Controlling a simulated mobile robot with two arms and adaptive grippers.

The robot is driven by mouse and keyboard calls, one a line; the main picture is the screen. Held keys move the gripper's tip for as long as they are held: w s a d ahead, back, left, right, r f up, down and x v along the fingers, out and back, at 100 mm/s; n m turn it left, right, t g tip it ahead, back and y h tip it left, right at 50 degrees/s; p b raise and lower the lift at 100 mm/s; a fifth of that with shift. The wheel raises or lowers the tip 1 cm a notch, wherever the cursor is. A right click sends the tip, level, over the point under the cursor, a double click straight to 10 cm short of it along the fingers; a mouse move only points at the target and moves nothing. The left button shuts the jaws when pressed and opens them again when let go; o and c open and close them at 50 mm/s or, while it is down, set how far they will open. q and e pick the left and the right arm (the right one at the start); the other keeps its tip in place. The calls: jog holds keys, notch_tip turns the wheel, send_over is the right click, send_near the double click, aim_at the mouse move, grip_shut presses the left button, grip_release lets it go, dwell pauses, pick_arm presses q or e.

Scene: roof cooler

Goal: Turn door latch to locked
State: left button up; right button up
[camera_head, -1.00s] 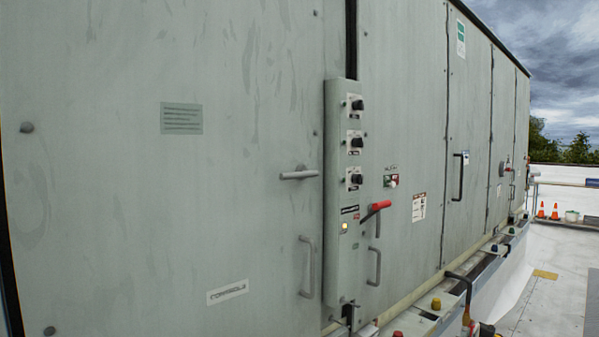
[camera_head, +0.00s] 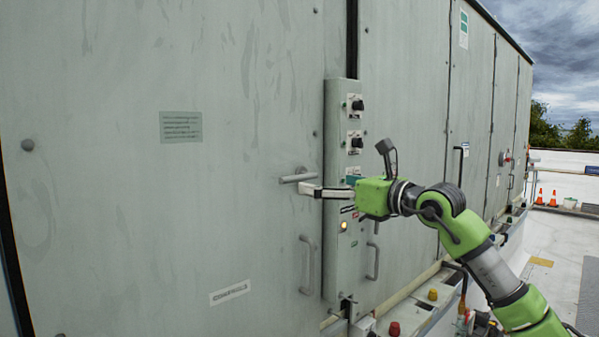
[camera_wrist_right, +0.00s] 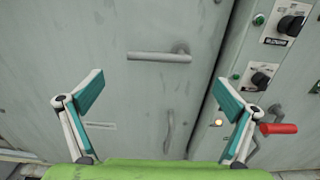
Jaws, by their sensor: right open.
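The door latch (camera_head: 298,177) is a grey lever on the large grey door (camera_head: 120,220), beside the control column. It lies about level, pointing left from its pivot. In the right wrist view the latch (camera_wrist_right: 158,57) shows level, with its pivot at the right end. My right gripper (camera_head: 306,190) reaches in from the right, its fingers close to the latch in the head view. In the wrist view the open gripper (camera_wrist_right: 160,88) has its fingers wide apart and empty, with the latch beyond them. Contact does not show. My left gripper is out of view.
The control column (camera_head: 338,270) with black knobs stands right of the latch. A red-handled lever (camera_wrist_right: 278,128) sticks out from it. A fixed grey pull handle (camera_head: 308,265) is below the latch.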

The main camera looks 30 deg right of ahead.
aim_at(302, 179)
jog(key=p+x, duration=0.4)
jog(key=x, duration=0.5)
jog(key=shift+r, duration=0.15)
jog(key=shift+w+a, duration=0.15)
jog(key=shift+w, duration=0.15)
jog(key=c, duration=1.4)
